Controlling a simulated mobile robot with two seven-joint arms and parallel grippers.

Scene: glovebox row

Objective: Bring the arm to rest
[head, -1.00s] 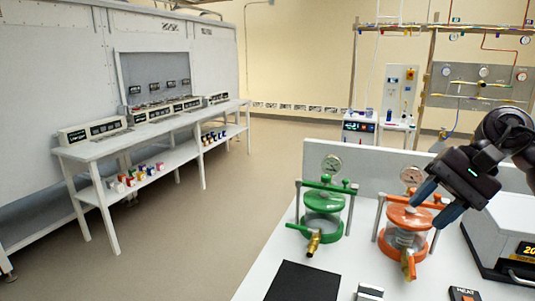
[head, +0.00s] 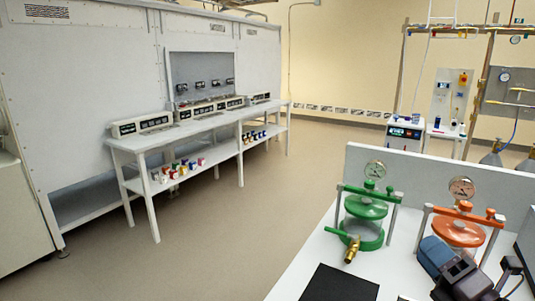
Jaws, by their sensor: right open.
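My right gripper (head: 441,257) is at the lower right of the head view, its blue fingers pointing up and left. It is open, and I see nothing between its fingers. It overlaps the lower part of the orange-lidded vessel (head: 458,232) in the picture; I cannot tell whether they touch. The vessel's base is mostly hidden behind the gripper. My left gripper is not in view.
A green-lidded vessel (head: 365,207) with a gauge and brass fitting stands left of the orange one on the white bench (head: 312,262). A black mat (head: 340,284) lies in front. A long white table (head: 190,133) stands at the left, with open floor between.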

